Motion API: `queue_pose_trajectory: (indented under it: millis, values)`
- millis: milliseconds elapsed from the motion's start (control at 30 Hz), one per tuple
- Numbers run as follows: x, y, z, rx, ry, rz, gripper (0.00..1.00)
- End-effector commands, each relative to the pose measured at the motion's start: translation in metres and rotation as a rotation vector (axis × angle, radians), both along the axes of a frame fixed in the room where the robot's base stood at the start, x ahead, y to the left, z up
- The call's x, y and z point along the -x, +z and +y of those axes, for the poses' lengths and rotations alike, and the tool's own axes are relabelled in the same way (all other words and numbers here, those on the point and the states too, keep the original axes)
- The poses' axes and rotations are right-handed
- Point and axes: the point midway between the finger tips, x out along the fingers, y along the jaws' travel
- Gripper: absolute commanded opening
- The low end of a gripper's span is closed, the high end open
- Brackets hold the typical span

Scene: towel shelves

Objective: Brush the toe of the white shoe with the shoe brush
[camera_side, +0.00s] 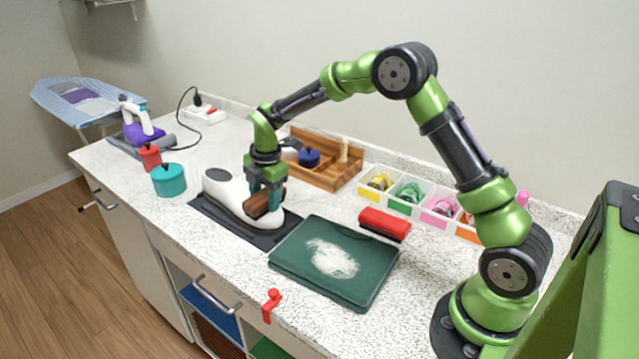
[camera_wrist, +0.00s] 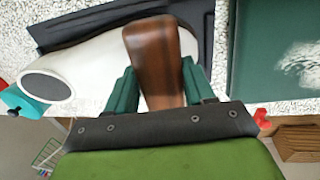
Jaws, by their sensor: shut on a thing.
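The white shoe (camera_side: 222,191) stands on a dark mat (camera_side: 264,241) in the side view. It also shows in the wrist view (camera_wrist: 88,68), with its grey-lined opening at the left. My gripper (camera_side: 265,193) is over the shoe's right end and is shut on the brown wooden shoe brush (camera_side: 257,206). In the wrist view the brush (camera_wrist: 155,65) sits between the two teal fingers and lies over the white shoe. The brush's bristles are hidden, so I cannot tell for certain whether they touch the shoe.
A green board with white powder (camera_side: 285,253) lies right of the mat, with a red brush (camera_side: 385,224) behind it. A wooden tray (camera_side: 338,178) and coloured bins (camera_side: 411,191) line the wall. A teal pot (camera_side: 169,181) and red pot (camera_side: 150,157) stand left.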

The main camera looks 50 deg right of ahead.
Motion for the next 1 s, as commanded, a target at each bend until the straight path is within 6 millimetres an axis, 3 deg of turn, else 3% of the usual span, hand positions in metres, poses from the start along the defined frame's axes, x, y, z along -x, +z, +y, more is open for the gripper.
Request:
queue_pose_trajectory:
  millis: [600,1000]
  values:
    - [0.023,-0.004,0.001,-0.001,0.0,0.0,0.2]
    - [0.025,-0.004,0.001,-0.001,-0.001,0.0,0.2]
